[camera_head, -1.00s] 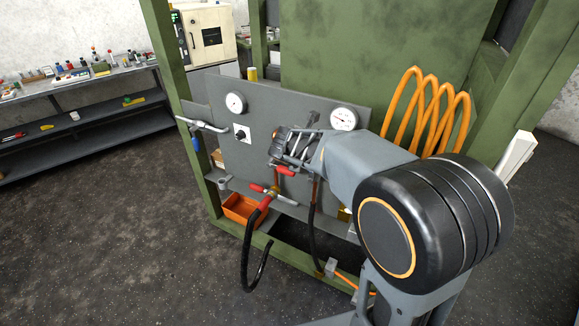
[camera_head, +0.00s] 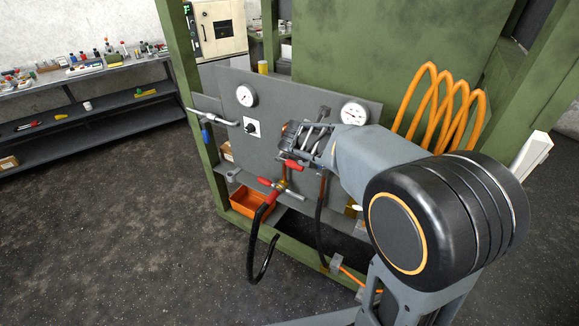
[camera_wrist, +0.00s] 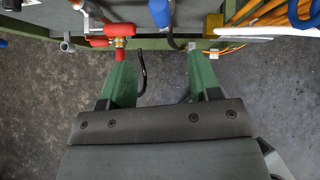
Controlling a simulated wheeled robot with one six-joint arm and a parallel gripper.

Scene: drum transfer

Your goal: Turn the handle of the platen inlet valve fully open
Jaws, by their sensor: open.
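My gripper (camera_wrist: 162,62) is open, its two green fingers apart with only floor and a black hose showing between them. In the head view my gripper (camera_head: 291,142) is in front of the grey panel, partly hidden by its own wrist. A red-handled valve (camera_wrist: 117,31) with a brass body is just beyond the left finger in the wrist view. A blue handle (camera_wrist: 160,12) is ahead, between the fingers' lines, not touched. In the head view a red handle (camera_head: 293,166) shows just below my gripper. No label shows which one is the platen inlet valve.
The grey panel (camera_head: 275,92) carries two gauges and a black knob (camera_head: 253,128). A pipe with a blue handle (camera_head: 206,135) juts out at its left. An orange bin (camera_head: 250,203) and hanging black hoses are below. Coiled orange hose (camera_head: 432,105) is at right.

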